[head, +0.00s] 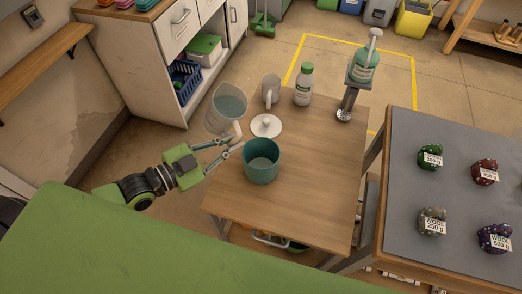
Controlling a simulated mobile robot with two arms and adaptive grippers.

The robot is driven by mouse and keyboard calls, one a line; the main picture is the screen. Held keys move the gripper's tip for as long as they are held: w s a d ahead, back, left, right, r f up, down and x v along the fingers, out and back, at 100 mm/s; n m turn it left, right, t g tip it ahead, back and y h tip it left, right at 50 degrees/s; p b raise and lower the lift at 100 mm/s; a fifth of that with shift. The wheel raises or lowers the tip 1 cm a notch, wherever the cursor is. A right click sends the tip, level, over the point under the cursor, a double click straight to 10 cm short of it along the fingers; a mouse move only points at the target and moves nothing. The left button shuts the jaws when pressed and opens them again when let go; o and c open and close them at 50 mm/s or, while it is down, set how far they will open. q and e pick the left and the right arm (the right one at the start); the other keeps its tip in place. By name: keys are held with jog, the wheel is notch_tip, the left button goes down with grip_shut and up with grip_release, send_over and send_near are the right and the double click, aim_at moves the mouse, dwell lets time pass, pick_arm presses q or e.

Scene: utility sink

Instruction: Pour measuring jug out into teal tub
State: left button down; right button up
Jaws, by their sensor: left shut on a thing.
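The clear measuring jug (227,103) holds pale bluish liquid. It is left of the wooden table's back part, apart from the teal tub. My left gripper (230,142) is shut on the jug's pale handle, on the near side of the jug. The jug looks roughly upright; I cannot tell whether it is slightly tilted. The teal tub (262,172) stands upright on the table, in front of the jug and to its right. Its inside floor looks lighter, and I cannot tell whether it holds liquid. My right gripper is not in view.
A white lid (267,127) with a knob lies behind the tub. The table's (300,190) front right is clear. A grey-topped table (460,195) bears several labelled bundles.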

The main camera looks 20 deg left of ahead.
pick_arm(q)
jog(key=shift+d+r+m+p, duration=0.15)
jog(key=shift+r+m+p, duration=0.1)
jog(key=shift+m+p, duration=0.4)
dwell(0.4)
jog(key=shift+r+m+y, duration=0.1)
jog(key=shift+m+y, duration=0.25)
jog(key=shift+y, duration=0.05)
jog(key=shift+w+a+r+m+p, duration=0.1)
jog(key=shift+a+r+m+p, duration=0.05)
jog(key=shift+a+m+p, duration=0.25)
dwell(0.6)
jog(key=shift+w+a+f+m+y, duration=0.15)
jog(key=shift+a+f+m+y, duration=0.35)
jog(key=shift+m, duration=0.1)
dwell(0.7)
jog(key=shift+f+b, duration=0.35)
jog(key=shift+b, duration=0.2)
jog(key=shift+a+f, duration=0.1)
jog(key=shift+f, duration=0.1)
jog(key=shift+w+a+f+m+b, duration=0.15)
jog(key=shift+f+m+b, duration=0.1)
jog(key=shift+f+b, duration=0.25)
jog(key=shift+a+f+m+b, duration=0.1)
jog(key=shift+f+m+b, duration=0.15)
jog(key=shift+f+b, duration=0.25)
jog(key=shift+f+y, duration=0.3)
jog(key=shift+y, duration=0.1)
